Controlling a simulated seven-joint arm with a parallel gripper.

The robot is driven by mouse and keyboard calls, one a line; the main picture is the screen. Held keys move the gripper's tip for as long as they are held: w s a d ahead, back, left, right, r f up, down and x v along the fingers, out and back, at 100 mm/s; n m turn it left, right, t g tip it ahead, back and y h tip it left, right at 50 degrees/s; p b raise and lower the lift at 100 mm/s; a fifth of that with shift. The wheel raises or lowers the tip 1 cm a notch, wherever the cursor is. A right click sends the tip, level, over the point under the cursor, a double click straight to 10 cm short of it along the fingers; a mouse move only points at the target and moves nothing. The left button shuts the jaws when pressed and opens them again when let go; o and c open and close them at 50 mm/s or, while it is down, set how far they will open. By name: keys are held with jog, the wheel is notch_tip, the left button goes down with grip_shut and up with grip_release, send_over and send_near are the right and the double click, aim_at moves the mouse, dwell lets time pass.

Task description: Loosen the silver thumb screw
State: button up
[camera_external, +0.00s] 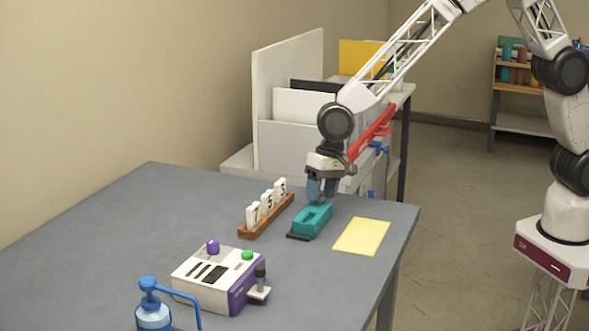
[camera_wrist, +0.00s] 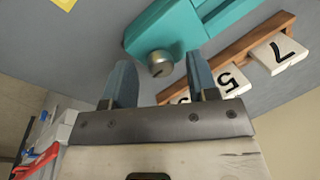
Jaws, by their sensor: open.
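The silver thumb screw (camera_wrist: 160,64) sits on the edge of a teal block-like fixture (camera_wrist: 218,18) in the wrist view. In the outside view the teal fixture (camera_external: 312,221) lies on the grey table, and the screw cannot be made out there. My gripper (camera_wrist: 162,78) is open, with one blue-grey finger on each side of the screw in the picture. The fingers do not visibly touch it. In the outside view my gripper (camera_external: 322,200) points down at the far end of the teal fixture.
A wooden holder (camera_external: 266,217) with white number tiles stands close left of the fixture. A yellow sheet (camera_external: 361,236) lies to its right. A white and purple box (camera_external: 215,278) and a blue pump bottle (camera_external: 154,314) stand nearer. White panels (camera_external: 288,100) rise behind the table.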

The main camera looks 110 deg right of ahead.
jog(key=c, duration=0.9)
